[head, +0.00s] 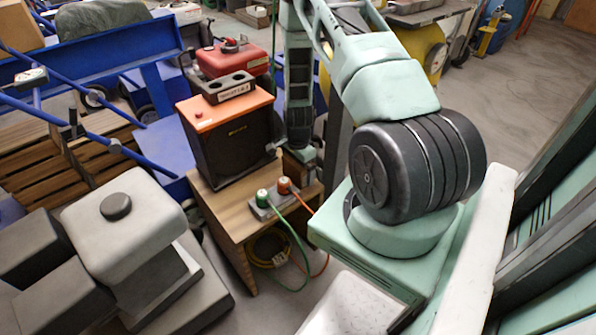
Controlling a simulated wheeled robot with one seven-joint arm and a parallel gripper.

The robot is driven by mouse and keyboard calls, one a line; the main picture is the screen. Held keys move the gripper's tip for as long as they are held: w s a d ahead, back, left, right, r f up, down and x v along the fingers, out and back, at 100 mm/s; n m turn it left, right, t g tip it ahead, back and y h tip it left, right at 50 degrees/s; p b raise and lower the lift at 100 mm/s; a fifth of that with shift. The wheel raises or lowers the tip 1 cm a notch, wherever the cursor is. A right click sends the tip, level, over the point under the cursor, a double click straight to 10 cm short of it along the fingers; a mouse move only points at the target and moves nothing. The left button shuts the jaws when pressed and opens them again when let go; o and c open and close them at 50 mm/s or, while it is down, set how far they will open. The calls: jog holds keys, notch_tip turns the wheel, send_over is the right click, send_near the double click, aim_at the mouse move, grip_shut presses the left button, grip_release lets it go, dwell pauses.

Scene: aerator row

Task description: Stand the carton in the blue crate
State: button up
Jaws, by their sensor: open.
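My gripper (302,155) points down at the end of my mint-green arm, just right of a black box with an orange top. It is small and dark here, and its jaws are open. A brown surface shows under it, and I cannot tell whether it belongs to a separate object. I cannot make out the carton for certain; a tan box (17,26) is cut off at the top left corner. I cannot single out a blue crate either; a blue box-like body (163,148) stands left of the black box, partly hidden.
The black box (232,140) stands on a wooden cabinet (222,212), with a red case (231,60) above it. Green and orange plugs with cables (270,198) sit on the cabinet's front. A grey machine (125,225) and wooden slats (40,170) fill the left. Floor is open at upper right.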

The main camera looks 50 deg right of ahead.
jog(key=shift+f, duration=0.15)
jog(key=c, duration=1.1)
